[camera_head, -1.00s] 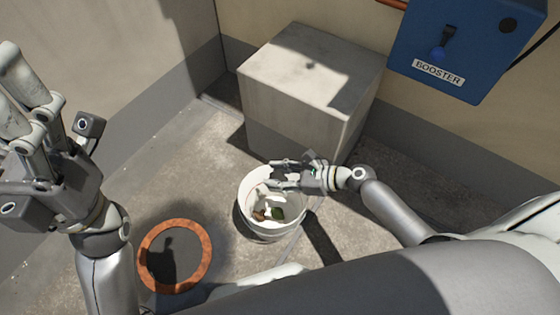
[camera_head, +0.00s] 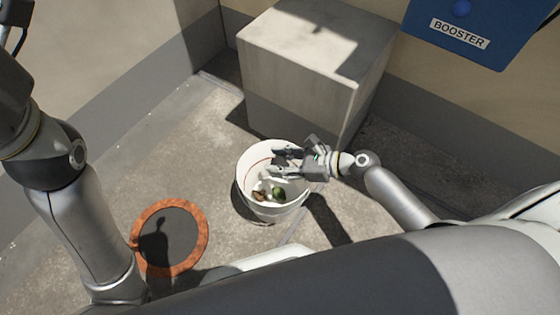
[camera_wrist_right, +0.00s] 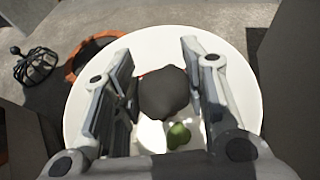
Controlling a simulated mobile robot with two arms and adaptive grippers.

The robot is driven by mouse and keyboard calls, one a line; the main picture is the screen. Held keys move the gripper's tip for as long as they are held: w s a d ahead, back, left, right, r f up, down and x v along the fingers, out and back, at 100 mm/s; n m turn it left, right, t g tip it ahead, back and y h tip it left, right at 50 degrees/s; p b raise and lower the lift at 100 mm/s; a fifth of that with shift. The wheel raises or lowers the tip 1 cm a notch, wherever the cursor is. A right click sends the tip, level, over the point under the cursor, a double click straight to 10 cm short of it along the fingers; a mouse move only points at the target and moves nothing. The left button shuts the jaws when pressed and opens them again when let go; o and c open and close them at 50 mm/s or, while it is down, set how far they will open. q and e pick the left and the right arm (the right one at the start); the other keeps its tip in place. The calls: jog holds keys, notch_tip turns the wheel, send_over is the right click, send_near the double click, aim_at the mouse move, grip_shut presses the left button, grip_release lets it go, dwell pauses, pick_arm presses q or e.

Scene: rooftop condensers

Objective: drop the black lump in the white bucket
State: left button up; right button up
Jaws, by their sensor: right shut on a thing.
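The black lump (camera_wrist_right: 163,93) sits between the fingers of my right gripper (camera_head: 280,160), which is shut on it. In the right wrist view, the fingers flank the lump (camera_wrist_right: 158,90) above the white bucket. The white bucket (camera_head: 257,206) stands on the floor; its pale rim also shows in the right wrist view (camera_wrist_right: 250,105). My right gripper is over the bucket's opening. Inside lie a green lump (camera_head: 278,193) and a brown piece (camera_head: 260,196). My left gripper (camera_head: 14,35) is mostly cut off at the top left, so its jaws cannot be judged.
A grey concrete block (camera_head: 300,85) stands behind the bucket. An orange-rimmed dark disc (camera_head: 205,235) lies on the floor at left. A blue BOOSTER box (camera_head: 475,25) is on the wall at upper right.

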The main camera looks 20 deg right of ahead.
jog(key=o, duration=1)
jog(key=shift+c, duration=0.2)
jog(key=v, duration=1.2)
